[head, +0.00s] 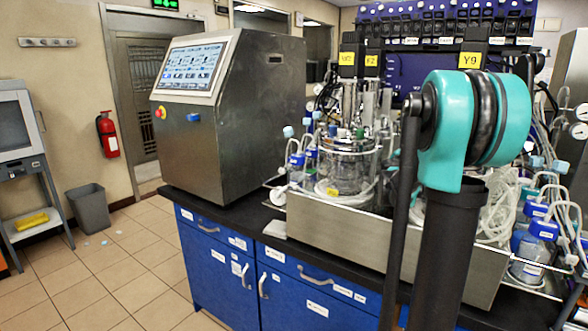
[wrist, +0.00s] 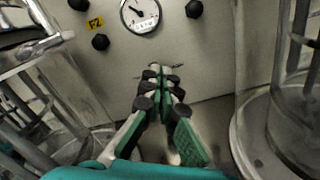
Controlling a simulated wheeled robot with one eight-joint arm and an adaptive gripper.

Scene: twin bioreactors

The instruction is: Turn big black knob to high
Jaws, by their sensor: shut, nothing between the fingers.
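In the wrist view, three dark knobs are on a pale metal panel (wrist: 215,62). One black knob (wrist: 100,41) is just below a yellow label (wrist: 96,22); another black knob (wrist: 79,4) is cut by the top edge. A third black knob (wrist: 194,8) is right of a round white gauge (wrist: 140,14). I cannot tell which is the big one. My gripper (wrist: 163,75) is shut and empty, its tips below the gauge and apart from these knobs. In the head view, my gripper is hidden behind my arm.
Glass vessels stand close on both sides of my gripper, including a right one (wrist: 285,120). In the head view, a glass vessel (head: 345,172) with tubing stands in a steel tray (head: 370,240) on a black-topped blue bench (head: 215,255). A steel console (head: 250,120) stands left.

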